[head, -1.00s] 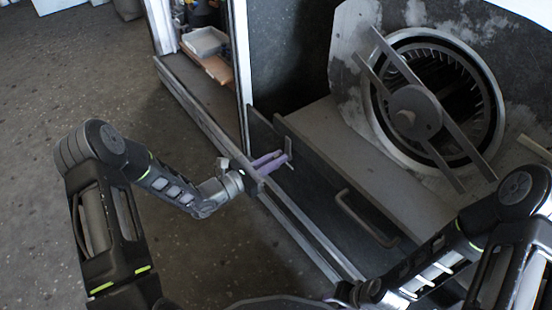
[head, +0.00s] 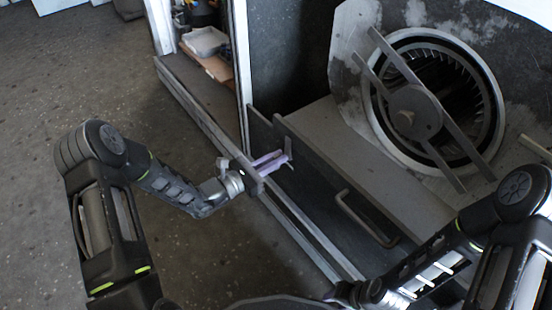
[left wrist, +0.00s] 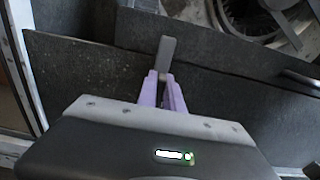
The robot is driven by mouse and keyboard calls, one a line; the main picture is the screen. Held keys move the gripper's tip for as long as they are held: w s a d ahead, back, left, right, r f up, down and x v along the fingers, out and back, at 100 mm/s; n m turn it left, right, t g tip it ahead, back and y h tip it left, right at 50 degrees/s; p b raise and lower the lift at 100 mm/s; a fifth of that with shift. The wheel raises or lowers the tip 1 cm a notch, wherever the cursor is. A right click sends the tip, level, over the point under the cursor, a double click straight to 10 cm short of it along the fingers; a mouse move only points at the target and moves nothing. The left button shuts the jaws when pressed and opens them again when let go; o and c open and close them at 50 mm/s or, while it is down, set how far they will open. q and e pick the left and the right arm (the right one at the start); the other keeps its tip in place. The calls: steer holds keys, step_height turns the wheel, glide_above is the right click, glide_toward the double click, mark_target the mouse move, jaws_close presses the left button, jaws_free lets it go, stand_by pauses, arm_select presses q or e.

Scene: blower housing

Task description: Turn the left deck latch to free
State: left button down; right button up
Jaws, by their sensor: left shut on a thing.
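The left deck latch is a flat grey tab; in the left wrist view the latch (left wrist: 167,53) stands up beyond my fingertips, tilted slightly to the right. In the head view the latch (head: 288,146) shows at the upper left of the dark deck front. My left gripper (head: 286,158) has purple fingers; they are shut on the latch's lower part, as the left wrist view (left wrist: 162,77) also shows. The fingers hide part of the latch and its pivot. My right arm is at the lower right of the head view; its gripper's fingers cannot be made out.
The dark deck front (head: 325,190) carries a bar handle (head: 366,218) right of the latch. Behind it is the round blower opening (head: 440,100) with a crossbar and hub. A shelf with a tray (head: 205,42) stands at the upper left.

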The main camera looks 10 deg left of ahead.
steer(key=shift+r, duration=0.2)
arm_select(q)
steer(key=n+p, duration=0.1)
steer(key=n, duration=0.1)
steer(key=n+p, duration=0.1)
steer(key=p, duration=0.1)
steer(key=shift+w+a+r+n, duration=0.1)
steer(key=shift+w+a+n, duration=0.1)
steer(key=shift+n, duration=0.2)
steer(key=n+p, duration=0.1)
steer(key=n, duration=0.3)
steer(key=f+n+p, duration=0.1)
steer(key=n+p, duration=0.1)
steer(key=n, duration=0.3)
steer(key=n+p, duration=0.2)
steer(key=n, duration=0.3)
steer(key=shift+w+a+f, duration=0.3)
steer(key=shift+a+f, duration=0.05)
steer(key=shift+a, duration=0.05)
arm_select(e)
step_height(320, 180, up, 8)
steer(key=s, duration=0.1)
steer(key=shift+s+a+r+g, duration=0.2)
steer(key=shift+s+g, duration=0.1)
steer(key=shift+s, duration=0.05)
arm_select(q)
steer(key=c, duration=1.5)
jaws_free()
steer(key=shift+s, duration=0.1)
